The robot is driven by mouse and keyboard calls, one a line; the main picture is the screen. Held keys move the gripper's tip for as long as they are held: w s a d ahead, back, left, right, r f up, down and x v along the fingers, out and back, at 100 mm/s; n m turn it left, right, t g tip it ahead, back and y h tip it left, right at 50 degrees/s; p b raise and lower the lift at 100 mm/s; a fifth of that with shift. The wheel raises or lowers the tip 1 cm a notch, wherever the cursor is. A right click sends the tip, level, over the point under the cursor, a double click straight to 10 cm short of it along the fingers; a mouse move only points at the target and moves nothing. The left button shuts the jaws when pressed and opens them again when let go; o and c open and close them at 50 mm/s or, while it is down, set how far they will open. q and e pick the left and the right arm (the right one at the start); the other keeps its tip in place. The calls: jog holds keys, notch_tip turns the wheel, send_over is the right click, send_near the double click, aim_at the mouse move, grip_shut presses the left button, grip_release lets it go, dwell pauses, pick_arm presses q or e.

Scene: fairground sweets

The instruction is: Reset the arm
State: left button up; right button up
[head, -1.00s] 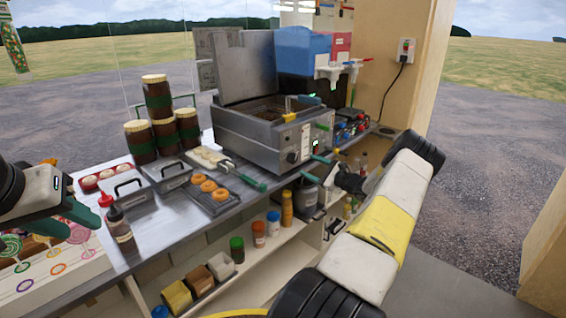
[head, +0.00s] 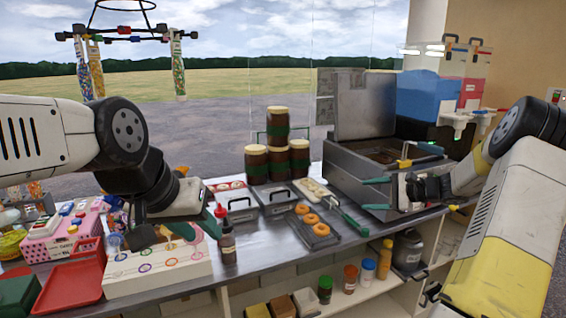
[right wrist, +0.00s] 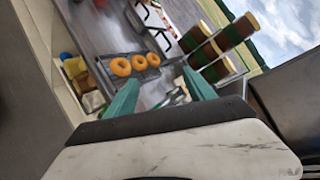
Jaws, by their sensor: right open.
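My right gripper (head: 374,194) is open and empty in front of the steel fryer (head: 352,170). Its two green fingers stand apart, and in the right wrist view (right wrist: 160,92) nothing sits between them up close. My left gripper (head: 205,222) hangs over the left part of the counter, above the white lollipop stand (head: 165,275). A green fingertip shows beside the dark sauce bottle (head: 228,246). The wrist hides much of the left gripper, so I cannot tell its opening.
Three doughnuts (head: 311,219) lie on a dark tray left of the right gripper; they also show in the right wrist view (right wrist: 138,62). Stacked brown jars (head: 277,160) stand behind. A red tray (head: 70,287) is at left. Shelves with bottles (head: 385,258) lie below the counter.

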jog(key=s+a+r+n+g+h, duration=0.2)
jog(key=s+a+r+n, duration=0.25)
jog(key=s+a, duration=0.3)
jog(key=s+a+r+n+g+h, duration=0.25)
jog(key=s+a+r+n, duration=0.2)
jog(key=s+a, duration=0.3)
jog(key=s+r+n+t+h, duration=0.1)
jog(key=s+n+h, duration=0.1)
jog(key=s, duration=0.8)
jog(key=s+r+n+t+h, duration=0.1)
jog(key=s+n, duration=0.3)
jog(key=s, duration=0.7)
jog(key=shift+r+h, duration=0.45)
jog(key=shift+r, duration=0.3)
